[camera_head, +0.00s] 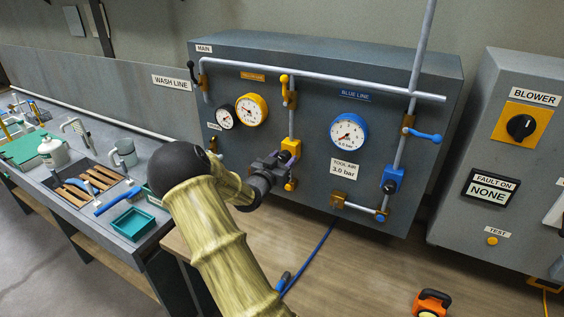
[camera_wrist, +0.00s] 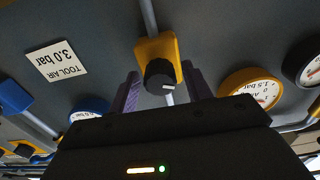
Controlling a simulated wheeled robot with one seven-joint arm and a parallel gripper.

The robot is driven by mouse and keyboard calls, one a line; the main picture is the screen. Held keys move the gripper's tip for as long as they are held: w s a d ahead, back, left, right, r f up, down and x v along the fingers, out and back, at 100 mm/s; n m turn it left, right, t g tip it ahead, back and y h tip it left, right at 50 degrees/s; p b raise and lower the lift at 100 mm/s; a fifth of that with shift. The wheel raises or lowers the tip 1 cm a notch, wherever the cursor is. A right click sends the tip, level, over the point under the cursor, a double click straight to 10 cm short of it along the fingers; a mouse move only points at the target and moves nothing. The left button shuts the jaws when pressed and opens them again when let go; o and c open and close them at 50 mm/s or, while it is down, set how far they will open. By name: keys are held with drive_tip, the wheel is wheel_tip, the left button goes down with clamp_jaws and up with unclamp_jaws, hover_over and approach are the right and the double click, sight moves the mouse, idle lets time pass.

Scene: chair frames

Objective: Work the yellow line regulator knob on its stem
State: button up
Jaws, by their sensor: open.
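The yellow line regulator (camera_head: 291,146) sits on the yellow line's vertical pipe in the head view, partly behind my gripper. In the wrist view, which is upside down, its yellow body (camera_wrist: 153,48) carries a black knob (camera_wrist: 159,74) with a light mark. My gripper (camera_wrist: 162,88) is open, with one purple finger on each side of the knob. I see a gap on both sides, and cannot tell how deep the fingers reach. In the head view my gripper (camera_head: 282,163) is at the regulator, and the knob is hidden. The yellow line gauge (camera_head: 251,109) hangs left of the regulator.
A blue regulator (camera_head: 391,180), a blue gauge (camera_head: 348,132) and a blue-handled valve (camera_head: 423,135) are to the right. A yellow-handled valve (camera_head: 286,88) is above the yellow regulator. A white TOOL AIR 3.0 bar label (camera_head: 344,168) is on the panel. The wash bench (camera_head: 100,228) is left.

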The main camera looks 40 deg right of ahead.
drive_tip(key=shift+c, duration=0.2)
drive_tip(key=c, duration=0.8)
drive_tip(key=shift+s+a, duration=0.15)
drive_tip(key=shift+a, duration=0.2)
drive_tip(key=o, duration=1.1)
drive_tip(key=shift+c, duration=0.2)
drive_tip(key=shift+a, duration=0.1)
drive_tip(key=shift+s+a+f+b, duration=0.1)
drive_tip(key=shift+s+a+b, duration=0.1)
drive_tip(key=shift+a+b, duration=0.35)
drive_tip(key=b+v, duration=0.4)
drive_tip(key=v, duration=1.2)
drive_tip(key=shift+s+b, duration=0.15)
drive_tip(key=shift+b, duration=0.2)
